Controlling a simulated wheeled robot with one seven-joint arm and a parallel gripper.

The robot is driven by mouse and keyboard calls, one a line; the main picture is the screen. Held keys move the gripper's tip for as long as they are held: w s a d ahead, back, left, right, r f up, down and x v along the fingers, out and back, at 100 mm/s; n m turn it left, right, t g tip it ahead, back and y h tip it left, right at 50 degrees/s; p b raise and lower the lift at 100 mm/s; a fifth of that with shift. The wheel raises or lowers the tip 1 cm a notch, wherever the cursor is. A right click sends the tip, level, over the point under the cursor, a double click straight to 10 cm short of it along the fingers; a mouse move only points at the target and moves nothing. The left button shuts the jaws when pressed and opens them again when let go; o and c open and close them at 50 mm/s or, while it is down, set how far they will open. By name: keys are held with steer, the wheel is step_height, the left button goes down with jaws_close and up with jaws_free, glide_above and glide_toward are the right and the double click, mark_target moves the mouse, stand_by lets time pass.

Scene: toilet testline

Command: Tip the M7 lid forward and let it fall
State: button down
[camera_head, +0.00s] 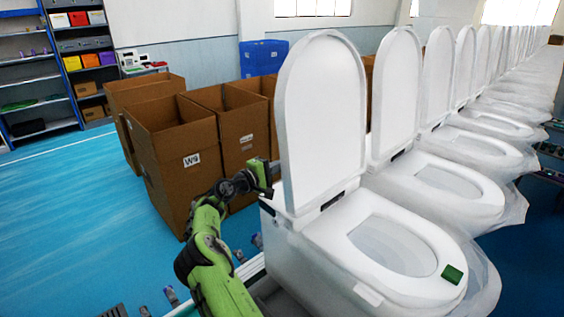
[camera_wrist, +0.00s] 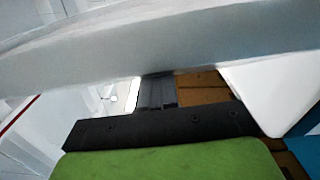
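The nearest toilet's white lid (camera_head: 321,115) stands upright, hinged at the back of its bowl and seat (camera_head: 395,245). No M7 label is readable, so I cannot confirm its name. My gripper (camera_head: 272,168) is at the left, rear side of this lid, low down near its edge. In the wrist view, the lid's pale edge (camera_wrist: 150,55) crosses the upper part of the picture. My gripper's dark fingers (camera_wrist: 156,92) sit close together in the middle and reach up to that edge. Their tips are partly hidden, and I cannot tell whether they touch the lid.
A row of similar toilets with raised lids (camera_head: 396,95) runs to the back right. A green block (camera_head: 452,274) lies on the nearest seat's front rim. Cardboard boxes (camera_head: 172,150) stand behind my arm. The blue floor (camera_head: 70,215) at the left is mostly clear.

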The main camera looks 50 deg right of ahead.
steer(key=shift+s+d, duration=0.1)
steer(key=shift+d, duration=0.9)
steer(key=shift+s, duration=0.1)
